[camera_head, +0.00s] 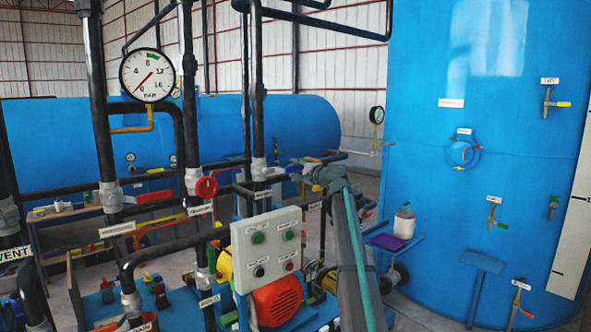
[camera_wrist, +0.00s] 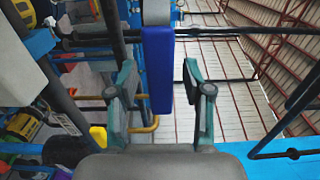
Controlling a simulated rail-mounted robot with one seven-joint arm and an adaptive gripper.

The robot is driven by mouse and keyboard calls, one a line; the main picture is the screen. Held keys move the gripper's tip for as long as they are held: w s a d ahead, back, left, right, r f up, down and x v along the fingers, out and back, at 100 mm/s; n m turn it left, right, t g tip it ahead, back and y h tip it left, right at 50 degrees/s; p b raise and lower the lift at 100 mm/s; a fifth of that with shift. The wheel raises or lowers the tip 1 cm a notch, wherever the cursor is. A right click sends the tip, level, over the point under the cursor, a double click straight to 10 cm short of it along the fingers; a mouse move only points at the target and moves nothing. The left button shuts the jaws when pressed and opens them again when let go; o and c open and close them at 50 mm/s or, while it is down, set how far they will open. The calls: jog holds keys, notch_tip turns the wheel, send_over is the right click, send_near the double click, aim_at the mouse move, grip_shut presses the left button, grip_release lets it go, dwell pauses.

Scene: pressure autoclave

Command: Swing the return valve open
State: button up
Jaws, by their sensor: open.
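In the wrist view, my gripper (camera_wrist: 157,82) is open, with one finger on each side of a flat blue lever (camera_wrist: 159,70). The lever hangs from a pale fitting at the top of the picture. Gaps show on both sides of it, so the fingers do not appear closed on it. No label on this lever is readable, so I cannot confirm that it is the return valve's. In the head view, my gripper (camera_head: 326,173) is beside the dark pipework right of the centre pipes. My arm and gripper hide most of the valve area there.
A grey button box (camera_head: 268,245) stands in front, close to my arm. A red handwheel (camera_head: 206,187) and a round gauge (camera_head: 147,75) are on the pipes at left. A large blue tank (camera_head: 430,130) fills the right. Dark pipes cross near my gripper.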

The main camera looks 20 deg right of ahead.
grip_shut()
